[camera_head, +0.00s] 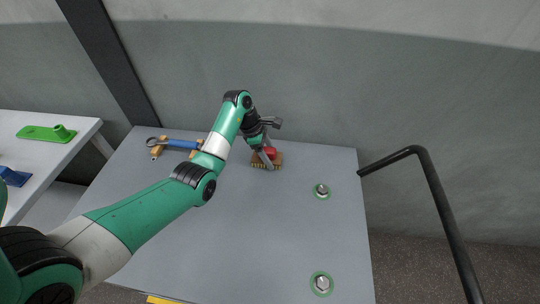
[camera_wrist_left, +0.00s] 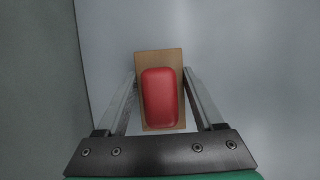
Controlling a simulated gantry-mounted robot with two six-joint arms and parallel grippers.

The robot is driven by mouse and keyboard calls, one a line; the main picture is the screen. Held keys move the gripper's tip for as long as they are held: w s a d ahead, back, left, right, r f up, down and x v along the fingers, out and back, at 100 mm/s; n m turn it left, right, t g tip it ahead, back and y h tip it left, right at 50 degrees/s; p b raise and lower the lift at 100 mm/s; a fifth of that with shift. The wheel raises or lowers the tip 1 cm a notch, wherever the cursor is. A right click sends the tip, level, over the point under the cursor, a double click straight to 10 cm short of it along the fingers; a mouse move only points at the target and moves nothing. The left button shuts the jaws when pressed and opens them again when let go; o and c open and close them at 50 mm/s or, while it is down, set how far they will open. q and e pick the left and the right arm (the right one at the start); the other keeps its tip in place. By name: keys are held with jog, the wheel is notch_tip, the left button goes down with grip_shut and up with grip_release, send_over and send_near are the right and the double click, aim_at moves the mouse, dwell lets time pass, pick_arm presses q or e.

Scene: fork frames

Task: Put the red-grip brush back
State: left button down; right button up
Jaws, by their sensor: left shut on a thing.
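The red-grip brush has a wooden block (camera_head: 260,161) with a red grip on top and pale bristles below. It is at the back of the grey table, right of the middle. My left gripper (camera_head: 266,149) reaches it from above and is shut on it. In the left wrist view, the red grip (camera_wrist_left: 160,97) lies between the two fingers, and the wooden block shows beyond it. I cannot tell whether the bristles touch the table. My right gripper is not in view.
A blue-handled tool (camera_head: 179,144) lies across wooden supports at the table's back left. Bolts on green rings (camera_head: 321,190) stand at the right side. A black bent bar (camera_head: 436,194) rises beyond the right edge. A white table (camera_head: 80,126) at left holds green and blue pieces. The table's middle is clear.

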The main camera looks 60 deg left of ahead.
pick_arm(q)
grip_release()
jog(key=shift+f, duration=0.15)
jog(key=shift+f, duration=0.1)
jog(key=shift+f+b, duration=0.15)
jog(key=shift+b, duration=0.55)
jog(key=p+v, duration=0.8)
jog(key=v, duration=0.4)
jog(key=shift+w, duration=0.15)
